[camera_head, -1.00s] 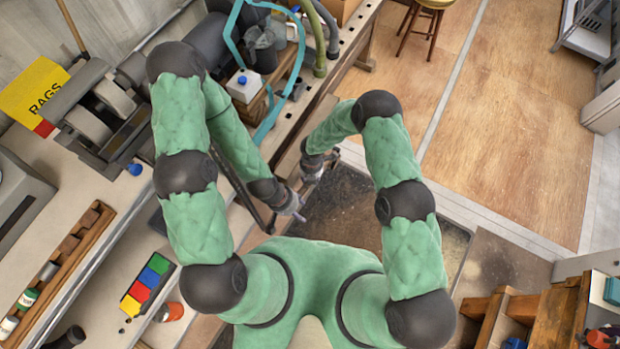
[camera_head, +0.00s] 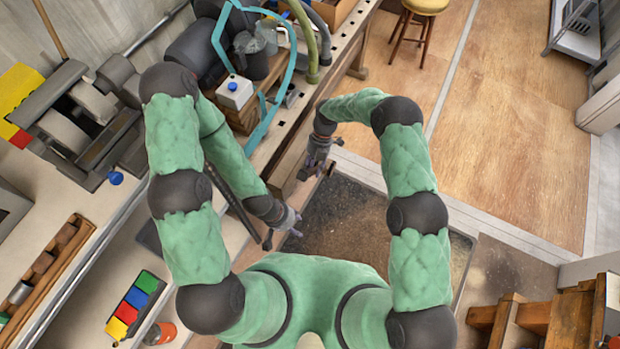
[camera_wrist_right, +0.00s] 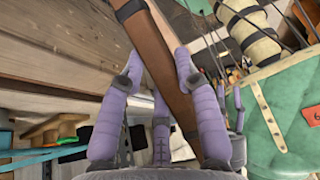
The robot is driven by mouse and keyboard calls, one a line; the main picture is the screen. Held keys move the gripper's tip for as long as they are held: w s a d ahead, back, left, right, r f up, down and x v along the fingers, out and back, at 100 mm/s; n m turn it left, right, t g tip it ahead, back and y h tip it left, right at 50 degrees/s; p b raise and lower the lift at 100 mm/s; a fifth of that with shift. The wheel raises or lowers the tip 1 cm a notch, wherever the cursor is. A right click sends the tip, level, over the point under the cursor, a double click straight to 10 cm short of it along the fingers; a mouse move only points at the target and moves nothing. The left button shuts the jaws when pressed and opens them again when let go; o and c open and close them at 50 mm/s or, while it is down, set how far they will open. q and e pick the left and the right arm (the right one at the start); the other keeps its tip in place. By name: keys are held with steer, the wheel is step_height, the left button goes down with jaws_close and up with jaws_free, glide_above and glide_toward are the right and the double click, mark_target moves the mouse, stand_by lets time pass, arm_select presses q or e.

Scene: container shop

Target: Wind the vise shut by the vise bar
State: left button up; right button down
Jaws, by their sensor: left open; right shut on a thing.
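In the right wrist view a long brown bar (camera_wrist_right: 158,65) with a dark band at its upper end runs slantwise between the purple fingers; I take it for the vise bar. My right gripper (camera_wrist_right: 158,55) is shut on it, with a finger on either side. In the head view my right gripper (camera_head: 322,168) is at the bench's front edge, and the bar cannot be made out there. The vise body cannot be clearly told in either view. My left gripper (camera_head: 283,233) is open and empty, lower and to the left, apart from the right one.
The bench (camera_head: 290,160) carries a white box with a blue cap (camera_head: 235,92), a teal hose (camera_head: 276,105) and dark machines. A yellow stool (camera_head: 425,6) stands on the wooden floor (camera_head: 520,130). A wooden rack (camera_head: 560,325) is at lower right.

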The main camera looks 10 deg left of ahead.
steer(key=shift+w+d+r+g+b, duration=0.3)
steer(key=shift+w+b, duration=0.2)
steer(key=shift+b, duration=0.35)
steer(key=shift+w+d+r+g+b, duration=0.15)
steer(key=shift+w+g+b, duration=0.3)
steer(key=shift+b, duration=0.4)
steer(key=shift+w+d+r+y+b, duration=0.2)
steer(key=shift+w+y+b, duration=0.1)
steer(key=shift+b, duration=0.25)
